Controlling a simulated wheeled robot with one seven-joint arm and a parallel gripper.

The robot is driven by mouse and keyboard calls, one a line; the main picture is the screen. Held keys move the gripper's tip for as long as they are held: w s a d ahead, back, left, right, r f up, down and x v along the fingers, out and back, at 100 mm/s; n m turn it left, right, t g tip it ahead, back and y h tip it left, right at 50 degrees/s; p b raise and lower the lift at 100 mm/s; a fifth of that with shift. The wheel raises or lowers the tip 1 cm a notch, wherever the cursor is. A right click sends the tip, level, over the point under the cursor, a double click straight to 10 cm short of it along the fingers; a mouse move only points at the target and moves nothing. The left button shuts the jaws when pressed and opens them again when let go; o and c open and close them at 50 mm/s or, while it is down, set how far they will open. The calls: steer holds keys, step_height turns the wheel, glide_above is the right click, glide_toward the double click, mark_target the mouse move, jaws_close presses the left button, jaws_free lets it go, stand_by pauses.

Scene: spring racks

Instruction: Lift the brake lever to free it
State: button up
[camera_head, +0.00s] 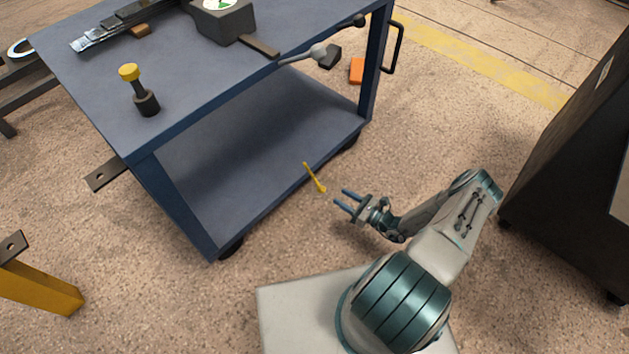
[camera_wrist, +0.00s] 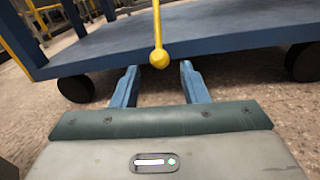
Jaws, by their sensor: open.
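The brake lever is a thin yellow rod with a round knob (camera_head: 315,178), at the lower front edge of the blue cart (camera_head: 240,190). In the wrist view the yellow lever (camera_wrist: 157,30) hangs down in front of the cart's lower shelf, its knob at the bottom. My gripper (camera_head: 340,197) is open and empty, with its blue fingers pointing at the lever. A small gap shows between the fingertips and the knob in the head view. In the wrist view the knob appears between and just beyond the fingertips (camera_wrist: 158,70).
Cart wheels (camera_wrist: 76,88) stand on either side of the lever. The cart top holds a yellow-capped post (camera_head: 130,73) and a dark box (camera_head: 225,22). A dark cabinet (camera_head: 575,150) stands at the right. A yellow beam (camera_head: 40,288) is at the lower left.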

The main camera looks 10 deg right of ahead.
mark_target(314, 179)
steer(key=b+x, duration=0.3)
steer(key=x, duration=1)
